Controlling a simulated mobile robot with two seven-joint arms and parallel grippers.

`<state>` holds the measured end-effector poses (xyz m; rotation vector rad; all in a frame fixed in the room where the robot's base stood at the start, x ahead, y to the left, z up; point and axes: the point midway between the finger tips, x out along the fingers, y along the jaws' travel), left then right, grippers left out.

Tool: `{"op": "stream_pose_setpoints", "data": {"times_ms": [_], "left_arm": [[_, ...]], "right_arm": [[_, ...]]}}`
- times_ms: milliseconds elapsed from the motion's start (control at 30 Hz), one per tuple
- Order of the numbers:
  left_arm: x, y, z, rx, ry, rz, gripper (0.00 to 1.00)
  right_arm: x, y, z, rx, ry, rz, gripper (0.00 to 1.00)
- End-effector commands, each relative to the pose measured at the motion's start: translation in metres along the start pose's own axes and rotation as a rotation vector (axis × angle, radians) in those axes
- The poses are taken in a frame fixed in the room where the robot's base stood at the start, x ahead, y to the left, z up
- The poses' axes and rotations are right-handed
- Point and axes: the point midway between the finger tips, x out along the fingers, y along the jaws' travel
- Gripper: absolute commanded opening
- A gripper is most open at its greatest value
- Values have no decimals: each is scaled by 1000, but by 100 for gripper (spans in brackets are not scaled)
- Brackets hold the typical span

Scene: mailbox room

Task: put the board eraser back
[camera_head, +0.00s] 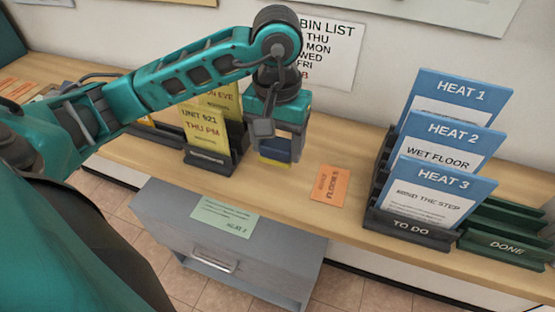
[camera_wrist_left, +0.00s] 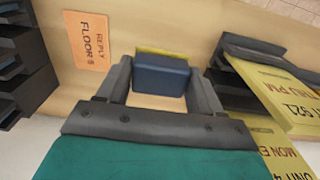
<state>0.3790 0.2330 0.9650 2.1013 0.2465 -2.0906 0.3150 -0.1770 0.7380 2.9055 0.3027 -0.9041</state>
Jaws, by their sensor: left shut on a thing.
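The board eraser (camera_head: 275,152) is a dark blue block with a yellow layer. It shows between my left gripper's fingers in the left wrist view (camera_wrist_left: 160,75). My left gripper (camera_head: 277,145) is shut on it, pointing down over the wooden counter, between the yellow card holder and the orange card. Whether the eraser touches the counter I cannot tell. My right gripper is not in view.
An orange card (camera_head: 329,185) lies flat on the counter (camera_head: 290,195). Yellow cards (camera_head: 206,129) stand in a dark holder to the left. Blue HEAT cards (camera_head: 432,190) stand in the TO DO rack (camera_head: 407,224), beside the green DONE rack (camera_head: 497,246). A green card (camera_head: 224,216) lies on the grey cabinet (camera_head: 160,205).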

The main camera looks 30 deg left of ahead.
Motion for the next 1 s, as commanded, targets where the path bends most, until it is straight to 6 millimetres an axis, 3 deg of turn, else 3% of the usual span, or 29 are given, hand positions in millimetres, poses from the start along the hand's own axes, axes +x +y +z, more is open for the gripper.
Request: {"op": "stream_pose_setpoints", "data": {"times_ms": [167, 400, 667, 700, 1000], "left_arm": [[12, 0, 0, 0, -1, 0, 42], [43, 0, 1, 0, -2, 0, 42], [44, 0, 0, 1, 1, 0, 42], [45, 0, 0, 1, 1, 0, 67], [44, 0, 0, 0, 1, 0, 91]], "right_arm": [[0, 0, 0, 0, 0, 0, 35], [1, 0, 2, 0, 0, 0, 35], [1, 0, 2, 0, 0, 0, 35], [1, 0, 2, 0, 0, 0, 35], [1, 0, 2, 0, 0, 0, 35]]}}
